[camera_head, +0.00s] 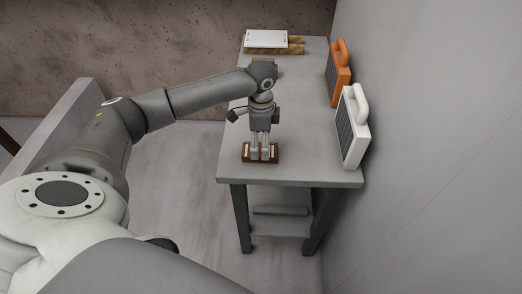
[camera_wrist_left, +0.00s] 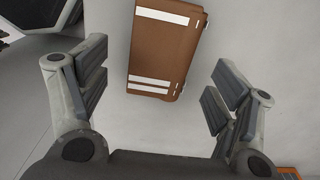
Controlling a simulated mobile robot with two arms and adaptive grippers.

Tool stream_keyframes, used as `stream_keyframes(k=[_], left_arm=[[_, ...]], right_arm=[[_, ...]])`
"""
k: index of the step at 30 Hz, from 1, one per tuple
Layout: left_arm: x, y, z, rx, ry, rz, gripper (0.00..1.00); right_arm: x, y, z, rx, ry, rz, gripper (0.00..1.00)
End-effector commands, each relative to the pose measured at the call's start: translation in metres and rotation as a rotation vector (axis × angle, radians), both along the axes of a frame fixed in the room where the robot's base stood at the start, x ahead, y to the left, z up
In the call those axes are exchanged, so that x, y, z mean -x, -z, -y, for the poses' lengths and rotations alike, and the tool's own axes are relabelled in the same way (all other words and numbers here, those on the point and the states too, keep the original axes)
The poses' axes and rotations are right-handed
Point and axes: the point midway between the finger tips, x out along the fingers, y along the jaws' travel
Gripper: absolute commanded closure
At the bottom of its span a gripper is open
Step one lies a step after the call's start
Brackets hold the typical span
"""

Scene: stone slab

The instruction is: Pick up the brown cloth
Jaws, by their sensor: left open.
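The brown cloth (camera_head: 273,159) looks like a flat, folded brown piece with white stripes and lies near the front edge of the grey table (camera_head: 310,165). In the left wrist view the cloth (camera_wrist_left: 165,50) shows with white bands near both ends, between and beyond my fingers. My left gripper (camera_head: 262,157) points down over the cloth in the head view. In the left wrist view my left gripper (camera_wrist_left: 160,95) is open, its two fingers wide apart with nothing between the pads. I cannot tell its exact height above the cloth. My right gripper is not in view.
A white panel-like device (camera_head: 353,128) and an orange one (camera_head: 338,75) stand along the right side by the wall. A white sheet (camera_head: 266,38) lies on brown pieces (camera_head: 275,49) at the far end. The table's middle right is clear.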

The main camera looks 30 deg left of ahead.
Motion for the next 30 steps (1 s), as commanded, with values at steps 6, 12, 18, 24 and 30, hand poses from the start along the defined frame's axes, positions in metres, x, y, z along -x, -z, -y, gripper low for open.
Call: stream_keyframes(k=[6, 12, 18, 24, 30], left_arm=[[-0.001, 0.028, -0.001, -0.001, 0.000, 0.001, 0.17], [0.000, 0.031, -0.001, -0.001, 0.000, 0.000, 0.17], [-0.001, 0.031, -0.001, -0.001, 0.000, 0.001, 0.32], [-0.001, 0.031, -0.001, -0.001, 0.000, 0.001, 0.58], [-0.001, 0.031, -0.001, -0.001, 0.000, 0.001, 0.66]], right_arm=[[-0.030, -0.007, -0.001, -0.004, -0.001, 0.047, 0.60], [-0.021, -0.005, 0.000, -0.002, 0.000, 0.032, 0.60], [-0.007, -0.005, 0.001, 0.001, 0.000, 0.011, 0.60], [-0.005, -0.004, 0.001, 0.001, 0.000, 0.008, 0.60], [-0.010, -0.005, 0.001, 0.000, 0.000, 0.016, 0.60]])
